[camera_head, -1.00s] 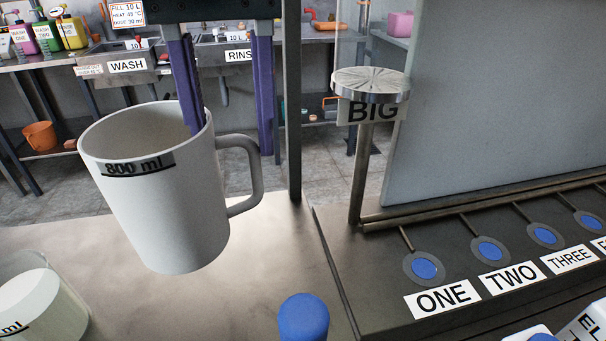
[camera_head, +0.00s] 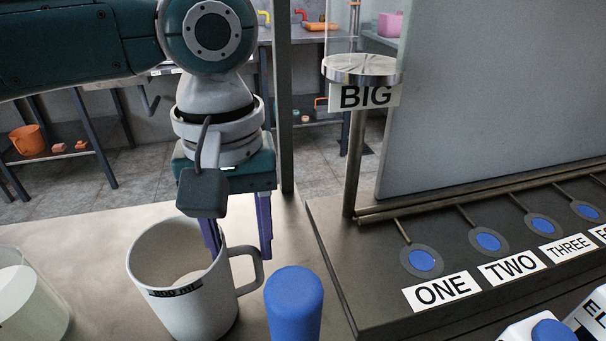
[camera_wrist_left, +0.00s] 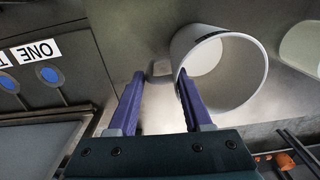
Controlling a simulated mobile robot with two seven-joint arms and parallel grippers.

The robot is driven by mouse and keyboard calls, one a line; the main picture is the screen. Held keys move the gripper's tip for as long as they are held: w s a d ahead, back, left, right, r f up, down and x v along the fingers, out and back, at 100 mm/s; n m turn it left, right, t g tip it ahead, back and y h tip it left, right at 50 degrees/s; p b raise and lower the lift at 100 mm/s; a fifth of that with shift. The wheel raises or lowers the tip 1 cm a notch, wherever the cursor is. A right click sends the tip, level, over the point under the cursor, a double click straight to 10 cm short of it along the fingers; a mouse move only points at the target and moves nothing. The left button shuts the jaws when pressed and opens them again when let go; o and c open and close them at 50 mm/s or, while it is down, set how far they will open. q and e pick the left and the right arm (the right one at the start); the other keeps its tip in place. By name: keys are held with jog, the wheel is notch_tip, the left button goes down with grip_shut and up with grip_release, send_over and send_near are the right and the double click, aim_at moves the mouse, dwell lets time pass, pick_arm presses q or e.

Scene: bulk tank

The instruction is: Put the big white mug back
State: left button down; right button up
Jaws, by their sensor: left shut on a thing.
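The big white mug (camera_head: 190,310) stands upright, low over or on the metal worktop, in the lower middle of the head view; whether its base touches is hard to tell. It has an 800 ml label and a handle on its right. My left gripper (camera_head: 239,250) points down at it, with one purple finger inside the rim and the other outside by the handle. It is shut on the mug. The wrist view shows the mug (camera_wrist_left: 258,72) at the gripper's (camera_wrist_left: 160,85) right finger. My right gripper is not in view.
A blue-topped cylinder (camera_head: 294,305) stands close right of the mug. A vessel of pale liquid (camera_head: 25,300) is at the left. The BIG sign (camera_head: 365,96) hangs under a round metal disc (camera_head: 362,68) on a post. Blue pads labelled ONE (camera_head: 421,260) onward line the right ledge.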

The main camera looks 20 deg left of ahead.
pick_arm(q)
jog(key=shift+c, duration=1.6)
grip_release()
jog(key=shift+f, duration=0.1)
notch_tip(320, 180, up, 12)
jog(key=p, duration=0.2)
jog(key=shift+r, duration=0.2)
jog(key=shift+s, duration=0.1)
